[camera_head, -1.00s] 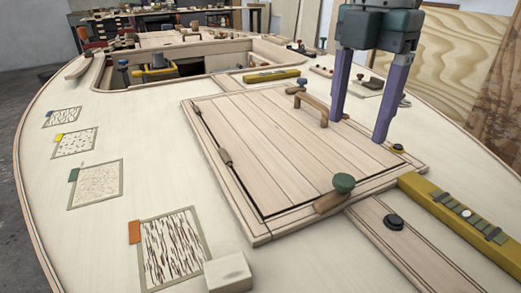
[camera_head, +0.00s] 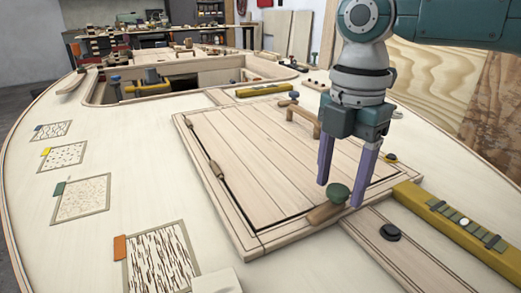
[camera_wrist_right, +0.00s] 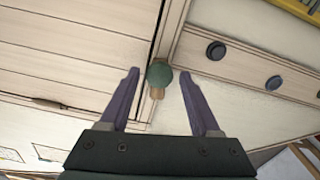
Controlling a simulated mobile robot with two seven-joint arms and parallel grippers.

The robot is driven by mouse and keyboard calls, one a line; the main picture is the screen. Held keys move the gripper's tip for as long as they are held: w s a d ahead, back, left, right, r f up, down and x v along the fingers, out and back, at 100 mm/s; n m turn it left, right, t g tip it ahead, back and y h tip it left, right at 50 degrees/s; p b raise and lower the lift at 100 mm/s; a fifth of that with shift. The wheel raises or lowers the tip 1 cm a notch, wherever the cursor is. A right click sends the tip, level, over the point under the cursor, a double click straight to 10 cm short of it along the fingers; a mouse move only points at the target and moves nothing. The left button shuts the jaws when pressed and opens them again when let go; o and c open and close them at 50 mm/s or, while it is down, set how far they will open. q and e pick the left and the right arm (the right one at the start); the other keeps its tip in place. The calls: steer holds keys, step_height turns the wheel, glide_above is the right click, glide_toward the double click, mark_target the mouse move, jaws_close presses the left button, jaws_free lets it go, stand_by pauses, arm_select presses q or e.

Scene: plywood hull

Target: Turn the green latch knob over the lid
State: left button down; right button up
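The green latch knob (camera_head: 338,193) stands on a wooden latch bar (camera_head: 322,214) at the near edge of the hatch lid (camera_head: 262,165). In the head view the bar reaches left over the lid's near border. My right gripper (camera_head: 340,194) is open above and around the knob, its purple fingers apart. My left gripper is not in view.
A yellow level (camera_head: 455,222) lies right of the latch, near a black button (camera_head: 390,232). Textured sample patches line the deck at left. An open hatch lies behind.

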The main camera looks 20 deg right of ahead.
jaws_close()
stand_by(0.4)
